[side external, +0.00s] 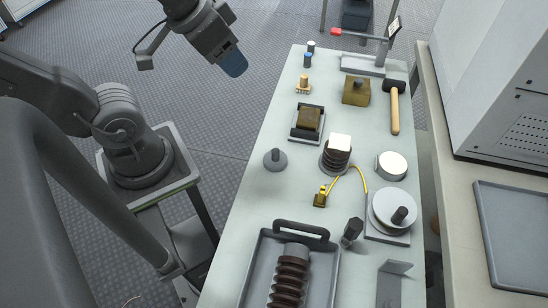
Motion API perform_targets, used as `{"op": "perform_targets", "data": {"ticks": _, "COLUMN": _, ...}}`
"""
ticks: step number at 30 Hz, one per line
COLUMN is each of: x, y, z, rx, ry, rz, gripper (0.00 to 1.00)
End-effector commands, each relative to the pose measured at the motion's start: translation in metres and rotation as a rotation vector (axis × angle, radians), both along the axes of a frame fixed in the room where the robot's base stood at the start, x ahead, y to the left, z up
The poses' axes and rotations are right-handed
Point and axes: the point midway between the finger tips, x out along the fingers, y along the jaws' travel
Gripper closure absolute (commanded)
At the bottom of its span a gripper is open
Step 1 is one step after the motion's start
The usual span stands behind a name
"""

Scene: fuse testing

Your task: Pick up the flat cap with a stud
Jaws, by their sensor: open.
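A small flat grey cap with an upright dark stud (275,159) lies on the left side of the pale table, with clear surface around it. A larger white disc with a dark stud (394,210) sits on a grey plate at the right. My gripper (234,68) is up in the air, left of the table's far part, well away from the cap. Its blue end points down and to the right. It is open, with nothing seen in it; the gap between the fingers is hard to make out.
A ribbed dark part with a white top (339,148) stands right of the cap. A yellow cable (348,173) lies nearby. A grey tray with a ribbed brown insulator (290,275) is in front. A mallet (394,108) and several small blocks lie farther back.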

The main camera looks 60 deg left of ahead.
Motion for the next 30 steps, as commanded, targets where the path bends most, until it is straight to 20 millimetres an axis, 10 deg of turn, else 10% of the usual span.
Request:
{"op": "perform_targets", "data": {"ticks": 11, "x": 0.013, "y": -0.002, "z": -0.011, "rx": -0.046, "ry": 0.055, "rz": 0.086, "gripper": 0.48}}
{"op": "perform_targets", "data": {"ticks": 30, "x": 0.085, "y": -0.019, "z": -0.155, "rx": -0.254, "ry": 0.438, "rz": 0.983, "gripper": 0.48}}
